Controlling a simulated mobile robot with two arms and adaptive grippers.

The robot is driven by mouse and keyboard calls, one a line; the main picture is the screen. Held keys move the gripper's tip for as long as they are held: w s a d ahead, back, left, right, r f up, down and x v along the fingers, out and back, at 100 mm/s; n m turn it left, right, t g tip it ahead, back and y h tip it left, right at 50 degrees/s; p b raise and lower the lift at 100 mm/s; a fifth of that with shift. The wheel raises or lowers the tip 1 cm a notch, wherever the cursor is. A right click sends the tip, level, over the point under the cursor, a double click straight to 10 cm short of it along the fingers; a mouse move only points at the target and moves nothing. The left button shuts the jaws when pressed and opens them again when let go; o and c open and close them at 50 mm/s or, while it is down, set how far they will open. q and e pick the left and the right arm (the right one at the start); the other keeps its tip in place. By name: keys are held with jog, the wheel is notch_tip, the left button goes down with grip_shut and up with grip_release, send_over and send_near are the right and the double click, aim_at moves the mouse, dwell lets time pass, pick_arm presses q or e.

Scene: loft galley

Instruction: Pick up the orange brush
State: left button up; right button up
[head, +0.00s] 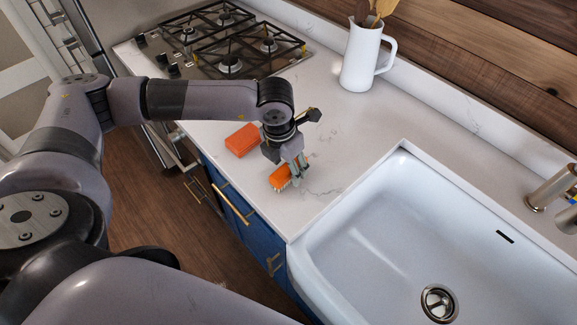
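The orange brush (279,179) lies on the white countertop near its front edge, with pale bristles showing along its lower side. My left gripper (296,172) points down at the brush's right part, and its fingers cover some of it. The fingers overlap the brush in this view. I cannot tell whether they are closed on it or only around it. The brush appears to be at counter level. My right gripper is not in view.
An orange block (242,140) lies on the counter left of the brush. A gas cooktop (225,42) is behind. A white pitcher (361,62) with utensils stands at the back. A white sink (400,245) lies to the right. The counter (350,135) between is clear.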

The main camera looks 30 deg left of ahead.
pick_arm(q)
jog(key=shift+w+f, duration=0.2)
jog(key=shift+f, duration=0.85)
jog(key=c, duration=0.5)
grip_shut()
jog(key=shift+r, duration=0.1)
jog(key=shift+r, duration=0.55)
notch_tip(320, 180, up, 19)
jog(key=b, duration=0.4)
jog(key=shift+f, duration=0.1)
